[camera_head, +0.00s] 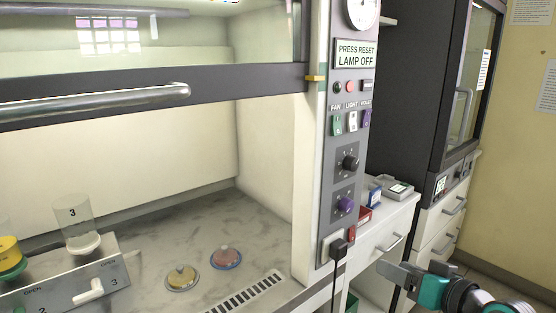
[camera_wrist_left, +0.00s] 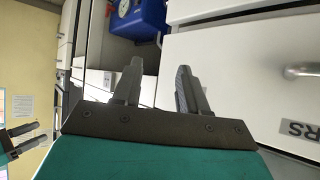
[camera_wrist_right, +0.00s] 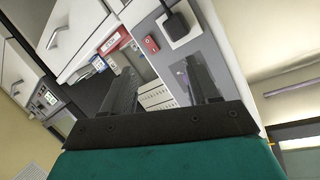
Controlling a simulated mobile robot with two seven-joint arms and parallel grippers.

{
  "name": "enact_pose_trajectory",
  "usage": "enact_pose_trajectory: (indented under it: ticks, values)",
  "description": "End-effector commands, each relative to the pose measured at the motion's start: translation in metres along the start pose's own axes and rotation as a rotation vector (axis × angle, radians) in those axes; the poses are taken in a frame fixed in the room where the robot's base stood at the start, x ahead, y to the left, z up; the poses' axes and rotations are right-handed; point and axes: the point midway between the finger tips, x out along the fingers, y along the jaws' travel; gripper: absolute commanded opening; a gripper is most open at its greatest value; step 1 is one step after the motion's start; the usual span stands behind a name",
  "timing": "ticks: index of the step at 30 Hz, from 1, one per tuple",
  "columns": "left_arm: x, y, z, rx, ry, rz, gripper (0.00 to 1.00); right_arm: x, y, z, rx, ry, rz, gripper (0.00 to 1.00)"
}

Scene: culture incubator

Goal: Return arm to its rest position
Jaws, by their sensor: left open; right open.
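My right gripper (camera_head: 392,282) is at the lower right of the head view, in front of the white drawer cabinet and right of the hood's control column. It is open and empty, and its two spread fingers also show in the right wrist view (camera_wrist_right: 160,72). My left gripper (camera_wrist_left: 158,70) is open and empty in the left wrist view, facing white drawer fronts. It is outside the head view.
The hood's control column (camera_head: 344,130) has a plugged-in black cord (camera_head: 338,248). Inside the hood are two dishes (camera_head: 182,278) (camera_head: 226,257) and a clear cylinder marked 3 (camera_head: 75,228). A dark cabinet (camera_head: 410,85) stands right. A blue container (camera_wrist_left: 145,18) shows in the left wrist view.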

Motion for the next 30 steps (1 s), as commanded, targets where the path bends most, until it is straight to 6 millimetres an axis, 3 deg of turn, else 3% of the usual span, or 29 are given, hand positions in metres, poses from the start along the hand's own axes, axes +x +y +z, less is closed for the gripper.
enact_pose_trajectory:
  ticks: [1,6,9,12,15,18,30]
  values:
    - [0.0,0.0,0.0,0.0,0.0,0.0,0.43,-0.001,0.004,0.045,-0.007,-0.036,0.046,0.6]
    - [0.0,0.0,0.0,0.0,0.0,0.0,0.43,-0.024,0.004,0.168,-0.112,-0.136,0.184,0.6]
    - [0.0,0.0,0.0,0.0,0.0,0.0,0.43,-0.046,-0.006,0.226,-0.185,-0.193,0.235,0.6]
    - [0.0,0.0,0.0,0.0,0.0,0.0,0.43,-0.067,-0.018,0.265,-0.248,-0.236,0.264,0.6]
    - [0.0,0.0,0.0,0.0,0.0,0.0,0.43,-0.082,-0.029,0.289,-0.294,-0.267,0.277,0.6]
    - [0.0,0.0,0.0,0.0,0.0,0.0,0.43,-0.089,-0.034,0.3,-0.32,-0.281,0.283,0.6]
    - [0.001,-0.001,-0.002,0.001,0.005,0.0,0.43,-0.091,-0.034,0.302,-0.329,-0.284,0.284,0.6]
